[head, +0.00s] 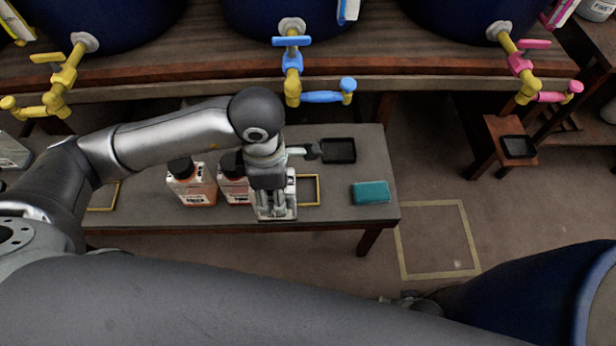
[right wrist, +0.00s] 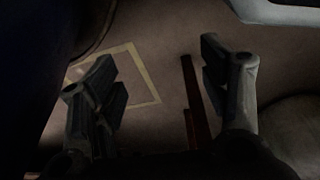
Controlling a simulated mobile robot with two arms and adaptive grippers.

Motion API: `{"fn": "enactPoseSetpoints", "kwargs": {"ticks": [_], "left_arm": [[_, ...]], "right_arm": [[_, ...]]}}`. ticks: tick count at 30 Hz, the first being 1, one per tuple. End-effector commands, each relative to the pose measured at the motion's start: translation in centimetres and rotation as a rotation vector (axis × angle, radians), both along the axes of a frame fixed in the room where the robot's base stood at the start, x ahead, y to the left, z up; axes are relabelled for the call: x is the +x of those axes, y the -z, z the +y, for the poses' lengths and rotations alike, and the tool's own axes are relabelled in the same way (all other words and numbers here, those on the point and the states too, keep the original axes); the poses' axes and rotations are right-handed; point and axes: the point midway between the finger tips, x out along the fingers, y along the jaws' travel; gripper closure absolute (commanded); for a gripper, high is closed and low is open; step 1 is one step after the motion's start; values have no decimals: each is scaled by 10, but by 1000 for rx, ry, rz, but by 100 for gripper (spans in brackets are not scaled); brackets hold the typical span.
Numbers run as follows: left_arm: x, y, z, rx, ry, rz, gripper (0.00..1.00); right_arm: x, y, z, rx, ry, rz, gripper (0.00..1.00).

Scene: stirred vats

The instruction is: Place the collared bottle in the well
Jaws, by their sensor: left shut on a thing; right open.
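My left gripper (head: 272,208) points down over the grey bench and is shut on a pale bottle (head: 291,188), apparently the collared bottle. The gripper hides most of it, and its collar cannot be made out. I cannot tell whether its base touches the bench. A yellow-edged rectangle (head: 318,191), possibly the well, lies just right of the bottle and is partly hidden by it. My right gripper (right wrist: 160,78) is open and empty above the floor in the right wrist view.
Two black-capped bottles with reddish contents (head: 192,184) (head: 234,180) stand close left of my left gripper. A black tray (head: 338,151) and a teal block (head: 371,192) are on the bench (head: 345,212). Vats with coloured taps (head: 293,72) line the back. A blue vat (head: 530,300) stands front right.

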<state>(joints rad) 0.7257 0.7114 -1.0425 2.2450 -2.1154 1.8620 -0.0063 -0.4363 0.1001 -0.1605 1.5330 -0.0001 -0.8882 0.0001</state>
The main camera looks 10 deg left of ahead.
Motion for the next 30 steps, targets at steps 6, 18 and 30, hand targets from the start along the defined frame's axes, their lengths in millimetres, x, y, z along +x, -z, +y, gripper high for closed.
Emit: {"fn": "enactPoseSetpoints", "kwargs": {"ticks": [6, 18, 30], "left_arm": [[51, 23, -7, -3, -1, 0, 70], [102, 78, -12, -3, 2, -1, 70], [108, 117, -13, -2, 2, 1, 70]], "right_arm": [[5, -6, 2, 1, 1, -5, 32], [18, -40, 3, 3, 5, -22, 32], [25, -58, 3, 4, 7, -34, 32]]}}
